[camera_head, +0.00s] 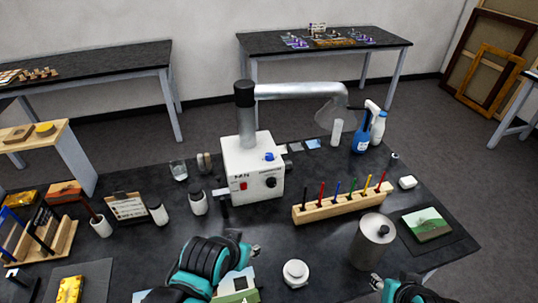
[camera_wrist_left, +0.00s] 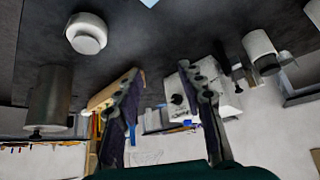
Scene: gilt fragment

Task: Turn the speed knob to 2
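The white control box (camera_head: 252,165) stands mid-table in the head view. Its front has a red switch (camera_head: 243,186) and a black knob (camera_head: 271,182); a blue knob (camera_head: 269,157) sits higher up. I cannot read which is the speed knob or its setting. In the left wrist view, which looks upside down, the box (camera_wrist_left: 190,112) and a black knob (camera_wrist_left: 177,99) show beyond the fingers. My left gripper (camera_wrist_left: 160,68) is open and empty, apart from the box. In the head view it (camera_head: 254,250) is in front of the box. My right gripper (camera_head: 376,283) is at the bottom edge, its fingers unclear.
A wooden rack (camera_head: 340,204) of coloured tools stands right of the box, a metal canister (camera_head: 372,243) in front of it. A white round jar (camera_head: 295,273) is near the left gripper.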

